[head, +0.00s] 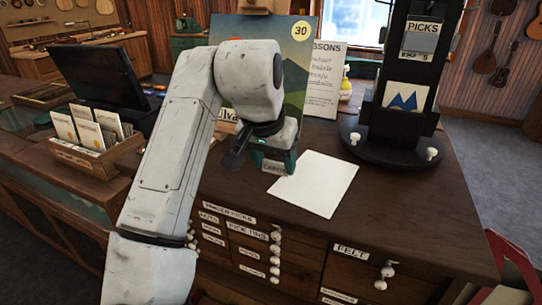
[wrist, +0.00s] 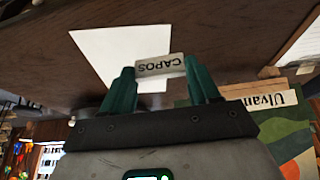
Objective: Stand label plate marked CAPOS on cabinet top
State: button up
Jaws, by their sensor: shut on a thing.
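The label plate marked CAPOS (wrist: 160,65) is a small pale plate with dark letters, seen upside down in the wrist view between two green fingertips. My gripper (wrist: 161,82) is shut on it. In the head view my gripper (head: 275,162) hangs over the cabinet top, and part of the plate (head: 273,167) shows below the fingers. The cabinet top (head: 400,192) is dark wood. A white sheet (head: 316,183) lies on it just right of the gripper; it also shows behind the plate in the wrist view (wrist: 105,50). I cannot tell how far the plate is above the wood.
A black picks stand (head: 400,120) with a round base is at the right of the top. A landscape poster (head: 300,65) and a lessons notice (head: 325,90) stand behind the gripper. A card box (head: 95,150) and dark screen (head: 105,80) are left. The right front top is clear.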

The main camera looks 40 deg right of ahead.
jog(key=shift+f+b, duration=1.9)
jog(key=shift+f, duration=0.65)
jog(key=shift+a+p, duration=0.1)
jog(key=shift+p, duration=0.2)
jog(key=shift+f+b, duration=0.3)
jog(key=shift+f, duration=0.3)
jog(key=o, duration=1.1)
jog(key=shift+r, duration=0.1)
jog(key=v, duration=1)
jog(key=shift+a+r, duration=0.15)
jog(key=shift+r, duration=0.1)
jog(key=shift+s, duration=0.15)
